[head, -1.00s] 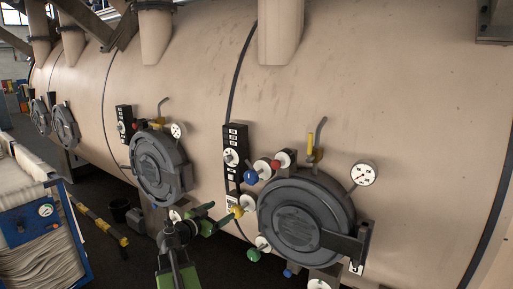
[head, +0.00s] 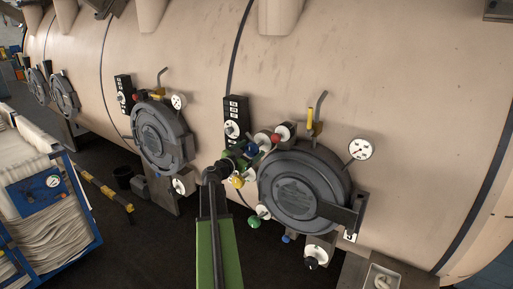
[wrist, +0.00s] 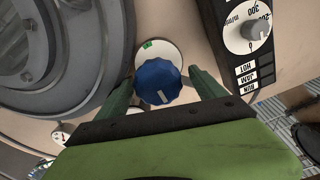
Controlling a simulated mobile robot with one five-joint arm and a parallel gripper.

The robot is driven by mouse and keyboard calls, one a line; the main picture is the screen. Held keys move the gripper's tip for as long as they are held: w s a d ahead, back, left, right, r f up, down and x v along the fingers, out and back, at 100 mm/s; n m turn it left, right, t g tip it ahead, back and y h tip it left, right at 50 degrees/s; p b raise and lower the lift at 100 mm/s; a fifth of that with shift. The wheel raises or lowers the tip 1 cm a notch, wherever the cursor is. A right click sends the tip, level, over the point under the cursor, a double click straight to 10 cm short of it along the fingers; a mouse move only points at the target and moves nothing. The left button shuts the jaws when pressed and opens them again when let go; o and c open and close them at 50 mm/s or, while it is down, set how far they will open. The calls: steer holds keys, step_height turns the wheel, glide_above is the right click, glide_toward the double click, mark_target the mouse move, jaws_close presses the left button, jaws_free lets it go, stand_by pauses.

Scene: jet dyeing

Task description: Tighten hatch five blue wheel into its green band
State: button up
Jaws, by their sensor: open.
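The blue wheel (wrist: 157,84) sits on a round white dial plate (wrist: 172,52) beside the large grey hatch (head: 300,190). A small green band (wrist: 148,44) shows at the plate's upper left in the wrist view. The wheel's white mark points down and slightly right there, away from the band. My gripper (wrist: 161,74) is open, with one green finger on each side of the wheel; contact cannot be told. In the head view the blue wheel (head: 252,149) is at the hatch's upper left, with my gripper (head: 243,153) at it. The hatch number is not readable.
A red wheel (head: 276,139), a yellow wheel (head: 237,182) and a green wheel (head: 254,222) sit close around the hatch. A black control panel (head: 236,112) is just above left. A gauge (head: 361,149) is right. A trolley of cloth (head: 50,215) stands left.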

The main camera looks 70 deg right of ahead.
mark_target(257, 145)
steer(key=x, duration=0.5)
steer(key=shift+d, duration=0.1)
